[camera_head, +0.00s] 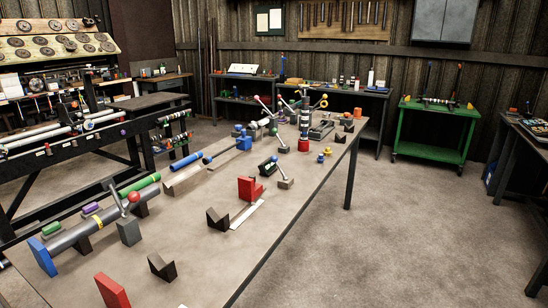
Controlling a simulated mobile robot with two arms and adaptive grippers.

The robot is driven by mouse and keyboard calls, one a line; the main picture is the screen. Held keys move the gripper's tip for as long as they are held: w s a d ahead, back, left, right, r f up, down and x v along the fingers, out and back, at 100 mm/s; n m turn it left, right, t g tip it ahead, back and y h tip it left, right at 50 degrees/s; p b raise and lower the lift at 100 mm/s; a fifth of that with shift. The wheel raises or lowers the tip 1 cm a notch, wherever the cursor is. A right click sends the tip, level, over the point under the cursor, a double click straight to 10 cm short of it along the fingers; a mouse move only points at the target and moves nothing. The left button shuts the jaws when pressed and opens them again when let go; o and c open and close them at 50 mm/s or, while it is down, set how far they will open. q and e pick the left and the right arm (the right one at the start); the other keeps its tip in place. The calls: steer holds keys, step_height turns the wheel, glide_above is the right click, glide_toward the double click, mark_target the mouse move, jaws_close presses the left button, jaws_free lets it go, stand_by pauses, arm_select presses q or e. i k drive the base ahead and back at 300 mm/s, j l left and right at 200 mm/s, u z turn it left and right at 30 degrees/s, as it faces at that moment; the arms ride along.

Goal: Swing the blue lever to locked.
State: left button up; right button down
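Thin levers with round knobs stand on the table, one with a red knob (133,196) at the left and one above a grey block (285,183) near the middle. I cannot tell any lever's lock state. Neither of my grippers is in view.
Red brackets (248,188) and dark V-blocks (218,218) stand on the table. A black rack with long shafts (62,148) is at the left. A green cart (433,130) stands at the back right. The floor (400,240) right of the table is clear.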

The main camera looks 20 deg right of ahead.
mark_target(274, 159)
steer(key=i+l, duration=0.2)
steer(key=l, duration=0.15)
steer(key=i+l+u, duration=0.1)
steer(key=l, duration=0.25)
steer(key=i+l+u, duration=0.1)
steer(key=l, duration=0.25)
steer(key=i+l, duration=0.3)
steer(key=i+l+u, duration=0.1)
steer(key=l, duration=0.35)
steer(key=i+l, duration=0.15)
steer(key=l, duration=0.25)
steer(key=u, duration=0.05)
